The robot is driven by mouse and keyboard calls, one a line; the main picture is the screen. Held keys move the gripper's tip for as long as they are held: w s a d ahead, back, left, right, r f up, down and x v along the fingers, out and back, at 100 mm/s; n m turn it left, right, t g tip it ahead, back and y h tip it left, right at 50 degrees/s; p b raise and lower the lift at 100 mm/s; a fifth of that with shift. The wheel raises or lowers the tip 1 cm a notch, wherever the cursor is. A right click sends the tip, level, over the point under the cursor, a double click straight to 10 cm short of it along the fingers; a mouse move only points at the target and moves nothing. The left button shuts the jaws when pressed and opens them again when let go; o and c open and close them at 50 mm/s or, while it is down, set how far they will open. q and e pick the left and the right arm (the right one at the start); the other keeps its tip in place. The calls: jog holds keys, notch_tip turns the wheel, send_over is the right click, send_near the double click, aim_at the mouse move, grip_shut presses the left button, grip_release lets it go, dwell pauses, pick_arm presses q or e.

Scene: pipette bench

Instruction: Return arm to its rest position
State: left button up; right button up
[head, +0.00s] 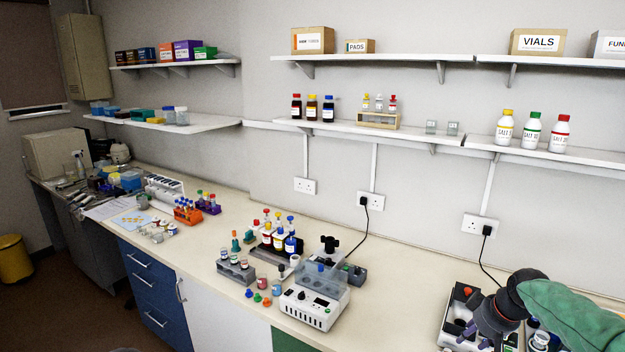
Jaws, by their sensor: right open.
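My right arm comes in at the lower right edge, with a green sleeve and a dark wrist. My right gripper (476,336) points down and is open, with nothing seen between its fingers. It is over or just in front of a white and black bench device (455,312) at the right end of the bench. The gripper hides part of this device, and I cannot tell whether they touch. My left gripper is not in view.
The bench (390,290) is clear between the right device and a white machine with a clear lid (312,305). Left of that stand a rack of coloured bottles (268,250) and a grey vial rack (236,271). Small glassware (541,340) stands beside my right wrist. Shelves (350,130) line the wall.

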jog(key=s+a+f+m+g+y, duration=0.1)
jog(key=s+a+f, duration=0.1)
jog(key=a+f, duration=0.5)
jog(key=s+a+f+b, duration=0.1)
jog(key=a+f, duration=0.2)
jog(key=f, duration=0.8)
jog(key=s+a+f+m+g+y, duration=0.1)
jog(key=s+a+f, duration=0.1)
jog(key=a+f, duration=0.55)
jog(key=s+a+f+m, duration=0.1)
jog(key=s+a+f, duration=0.2)
jog(key=s+f, duration=0.2)
jog(key=s+a+f+m+g+b, duration=0.1)
jog(key=s+a+f, duration=0.3)
jog(key=s, duration=0.6)
jog(key=s+a+f+m+g+y+b, duration=0.1)
jog(key=s+a+f, duration=0.3)
jog(key=s+f, duration=0.3)
jog(key=shift+s+a+f, duration=0.2)
jog(key=shift+a+f, duration=0.05)
jog(key=shift+f, duration=0.35)
